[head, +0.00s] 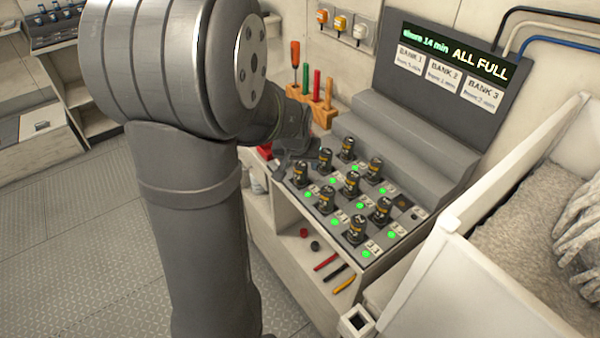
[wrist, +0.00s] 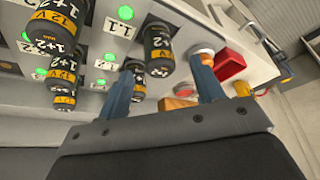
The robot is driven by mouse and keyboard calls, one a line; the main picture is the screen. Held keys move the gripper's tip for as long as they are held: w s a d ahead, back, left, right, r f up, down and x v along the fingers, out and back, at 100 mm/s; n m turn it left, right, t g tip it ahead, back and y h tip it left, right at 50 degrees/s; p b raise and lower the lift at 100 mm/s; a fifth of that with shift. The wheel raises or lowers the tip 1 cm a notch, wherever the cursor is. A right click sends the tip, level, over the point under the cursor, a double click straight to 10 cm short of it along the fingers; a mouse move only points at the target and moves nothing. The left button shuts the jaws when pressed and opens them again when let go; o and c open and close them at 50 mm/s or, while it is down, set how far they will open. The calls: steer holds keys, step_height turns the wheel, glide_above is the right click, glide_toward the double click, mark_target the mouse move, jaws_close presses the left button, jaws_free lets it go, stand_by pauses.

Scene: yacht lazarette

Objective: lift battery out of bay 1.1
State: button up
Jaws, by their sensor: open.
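The battery by the label 1.1 (wrist: 158,48) is a black cylinder with a yellow band, upside down in the wrist view. It stands in the charger (head: 300,208), and a green lamp glows beside its label. My gripper (wrist: 164,80) is open, with two blue-grey fingers. In the wrist view the fingers reach up on either side of the lower part of this battery, with a gap on the right; contact cannot be told. The left finger partly covers a second battery (wrist: 136,78) by label 1.2. In the head view my arm largely hides my gripper.
Several similar batteries stand close by in the charger, with green lamps; one bay (head: 402,201) looks empty. A status board (head: 450,62) reads ALL FULL. A wooden rack (head: 318,105) of coloured tools stands behind. A white bin (head: 500,190) is at right.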

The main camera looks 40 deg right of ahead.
mark_target(301, 165)
steer(key=shift+x, duration=2.7)
steer(key=shift+d, duration=0.1)
steer(key=shift+r, duration=0.1)
steer(key=c, duration=1.2)
steer(key=shift+r, duration=0.1)
